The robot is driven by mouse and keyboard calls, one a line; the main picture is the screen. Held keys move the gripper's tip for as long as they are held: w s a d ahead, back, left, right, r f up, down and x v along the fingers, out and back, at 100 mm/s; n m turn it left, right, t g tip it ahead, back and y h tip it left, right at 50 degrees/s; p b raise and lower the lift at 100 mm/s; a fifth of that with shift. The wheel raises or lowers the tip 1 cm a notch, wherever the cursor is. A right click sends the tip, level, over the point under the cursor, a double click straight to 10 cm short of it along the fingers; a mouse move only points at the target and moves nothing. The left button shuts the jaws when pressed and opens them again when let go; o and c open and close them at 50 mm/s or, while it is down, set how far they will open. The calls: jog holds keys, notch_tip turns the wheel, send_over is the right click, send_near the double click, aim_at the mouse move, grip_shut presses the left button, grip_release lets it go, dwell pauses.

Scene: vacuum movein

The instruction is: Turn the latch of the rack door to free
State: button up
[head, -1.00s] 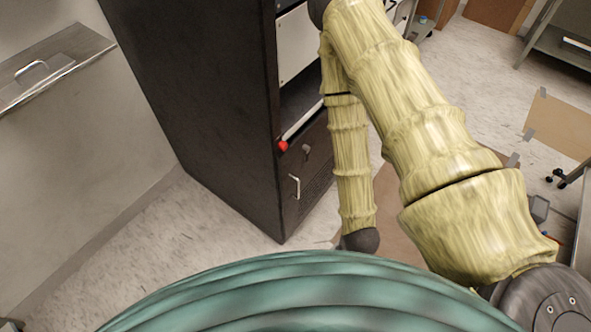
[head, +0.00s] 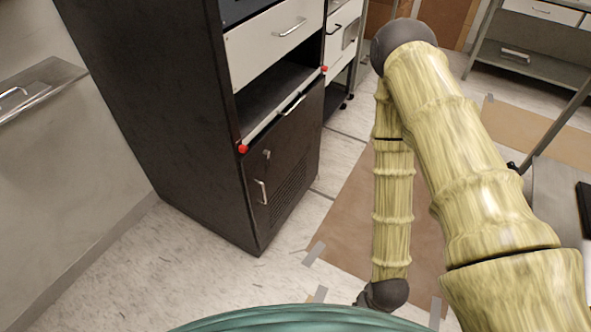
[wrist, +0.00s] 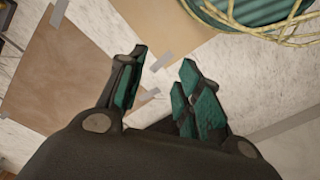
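The rack (head: 150,90) is a tall black cabinet left of centre in the head view. Its dark lower door (head: 291,163) looks closed and has a vented panel. A small latch (head: 267,156) sits near the door's upper left, above a light upright handle (head: 262,192). My gripper (wrist: 158,88) shows in the wrist view with its teal-padded fingers apart and nothing between them. It points at the floor, away from the latch. In the head view my arm is on the right and the gripper's fingers are not clearly visible.
A bar with red ends (head: 243,149) crosses the rack front above the door, below a white drawer (head: 275,40). A brown sheet (head: 350,215) is taped to the floor in front of the rack. A wall shelf (head: 40,90) is at left; a metal bench (head: 530,68) stands at right.

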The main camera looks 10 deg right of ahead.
jog(key=w+a+f+n+t+y+b, duration=0.1)
jog(key=w+a+f+t+b, duration=0.1)
jog(key=w+b, duration=0.35)
jog(key=w+a+f+n+t+y+b, duration=0.1)
jog(key=w+a+f+t+b, duration=0.15)
jog(key=w, duration=0.55)
jog(key=n+t+y+b, duration=0.7)
jog(key=t+y+b, duration=0.25)
jog(key=b, duration=0.95)
send_near(270, 162)
jog(key=shift+g, duration=0.5)
jog(key=x, duration=0.3)
jog(key=b+x, duration=0.1)
jog(key=x, duration=0.4)
jog(key=shift+w+r+b, duration=0.35)
grip_shut()
jog(key=shift+d, duration=0.15)
